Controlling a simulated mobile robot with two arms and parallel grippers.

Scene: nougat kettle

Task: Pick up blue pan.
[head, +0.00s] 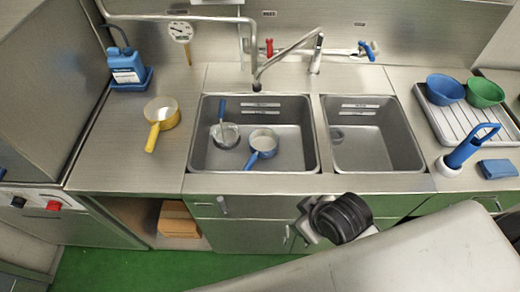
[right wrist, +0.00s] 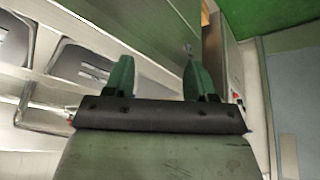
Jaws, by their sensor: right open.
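The blue pan (head: 263,140) sits in the left sink basin, with a pale inside and a blue handle pointing to the lower left. Beside it in the same basin lies a strainer-like utensil (head: 225,133) with a blue handle. My right gripper is in front of the sink cabinet in the head view, mostly hidden by my own wrist. In the right wrist view my right gripper (right wrist: 158,80) has its two green fingers apart with nothing between them. It is away from the pan. My left gripper is not in view.
A yellow pan (head: 162,114) stands on the counter left of the sink. The right basin (head: 375,155) looks empty. Blue and green bowls (head: 445,89) (head: 484,92) sit on a rack at the right.

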